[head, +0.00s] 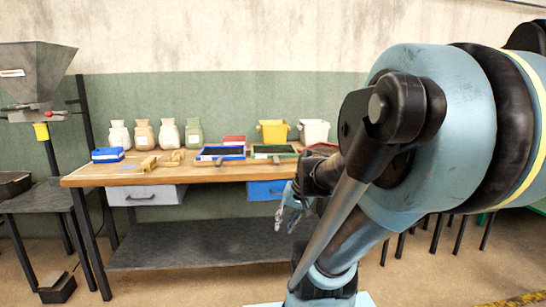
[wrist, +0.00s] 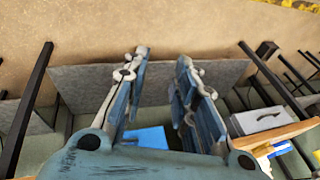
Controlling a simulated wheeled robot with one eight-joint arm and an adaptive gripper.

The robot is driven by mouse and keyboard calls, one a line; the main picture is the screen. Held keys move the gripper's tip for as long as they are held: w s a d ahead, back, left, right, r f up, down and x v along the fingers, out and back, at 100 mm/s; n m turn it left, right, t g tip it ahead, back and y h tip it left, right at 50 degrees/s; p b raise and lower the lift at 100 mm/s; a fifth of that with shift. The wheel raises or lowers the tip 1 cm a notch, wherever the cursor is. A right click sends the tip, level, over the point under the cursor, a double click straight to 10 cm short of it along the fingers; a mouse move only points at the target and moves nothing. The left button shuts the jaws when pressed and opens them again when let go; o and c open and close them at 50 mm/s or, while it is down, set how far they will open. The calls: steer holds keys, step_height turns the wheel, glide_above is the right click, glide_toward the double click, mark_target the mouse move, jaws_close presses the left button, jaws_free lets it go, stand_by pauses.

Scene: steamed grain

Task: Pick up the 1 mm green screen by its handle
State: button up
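The green-framed screen (head: 274,155) lies on the wooden workbench (head: 150,176), right of a blue-framed screen (head: 220,158). A small piece at its front edge may be its handle; it is too small to tell. No size marking is readable. My gripper (head: 289,218) is in front of the bench, below the tabletop and apart from the screen. In the wrist view my gripper (wrist: 162,60) is open, with nothing between its fingers. The green screen does not show in the wrist view.
A red-framed screen (head: 324,147) is partly hidden by my arm. Jars, a yellow bin (head: 272,131) and a white bin (head: 314,131) stand at the back. A blue drawer (head: 266,190) and a grey drawer (head: 146,195) hang below the top, above a grey shelf (head: 200,245).

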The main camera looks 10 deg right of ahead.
steer(key=w+a+r+m+t+y, duration=0.2)
steer(key=w+r+t+y, duration=0.1)
steer(key=w, duration=0.9)
steer(key=m+t+y, duration=0.2)
steer(key=m+t, duration=0.7)
steer(key=t, duration=0.1)
glide_toward(278, 160)
steer(key=s+d, duration=0.3)
steer(key=d, duration=0.2)
steer(key=x, duration=0.7)
steer(key=f+x, duration=0.1)
steer(key=x, duration=0.3)
steer(key=shift+w+a+f, duration=0.1)
steer(key=shift+w+a, duration=0.1)
steer(key=shift+a, duration=0.3)
steer(key=shift+w+a, duration=0.5)
steer(key=shift+w, duration=0.05)
steer(key=shift+a+x, duration=0.2)
steer(key=shift+x, duration=1.75)
steer(key=shift+s, duration=0.15)
jaws_close()
